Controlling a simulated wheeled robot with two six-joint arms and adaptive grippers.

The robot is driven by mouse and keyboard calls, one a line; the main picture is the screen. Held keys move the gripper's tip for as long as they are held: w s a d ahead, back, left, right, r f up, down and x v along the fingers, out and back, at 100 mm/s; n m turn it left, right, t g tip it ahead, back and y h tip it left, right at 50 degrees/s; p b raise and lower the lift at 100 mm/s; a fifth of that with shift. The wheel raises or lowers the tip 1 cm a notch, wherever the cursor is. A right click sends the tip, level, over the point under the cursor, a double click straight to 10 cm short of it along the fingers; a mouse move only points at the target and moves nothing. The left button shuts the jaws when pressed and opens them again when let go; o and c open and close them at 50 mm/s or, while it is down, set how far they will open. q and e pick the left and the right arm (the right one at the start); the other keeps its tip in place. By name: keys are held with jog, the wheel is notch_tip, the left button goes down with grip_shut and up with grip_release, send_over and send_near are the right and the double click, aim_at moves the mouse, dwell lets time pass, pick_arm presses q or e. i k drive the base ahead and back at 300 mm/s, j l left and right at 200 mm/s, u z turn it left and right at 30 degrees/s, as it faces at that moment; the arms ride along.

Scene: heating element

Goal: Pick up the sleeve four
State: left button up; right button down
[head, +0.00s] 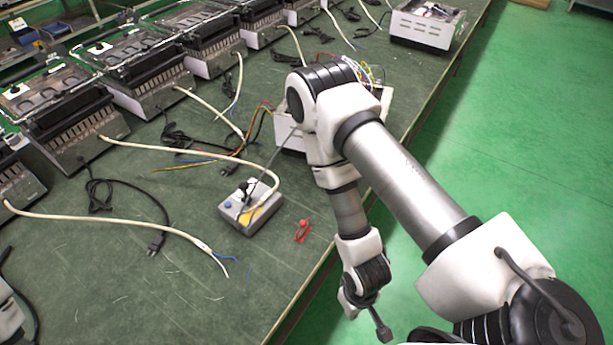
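I cannot pick out a sleeve marked four in the head view. A small red item (303,231) lies on the green table near its front edge, right of the grey box; it is too small to name surely. My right arm comes in from the lower right and bends over the table, with its wrist hanging down past the table's edge. At its end a thin dark part (381,331) shows over the green floor; the fingers cannot be made out. Only a bit of white of my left arm shows at the lower left, and its gripper is out of view.
A grey box (249,207) with a yellow patch and plugs stands on the table (150,290). Pale cables with bare ends and black plug cords lie across it. Several black heater units (70,115) line the back left. A white device (425,24) stands at the far right.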

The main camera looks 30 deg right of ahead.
aim_at(268, 194)
jog(key=z, duration=0.55)
jog(key=i+l+z, duration=0.4)
jog(key=z, duration=0.15)
jog(key=i, duration=0.1)
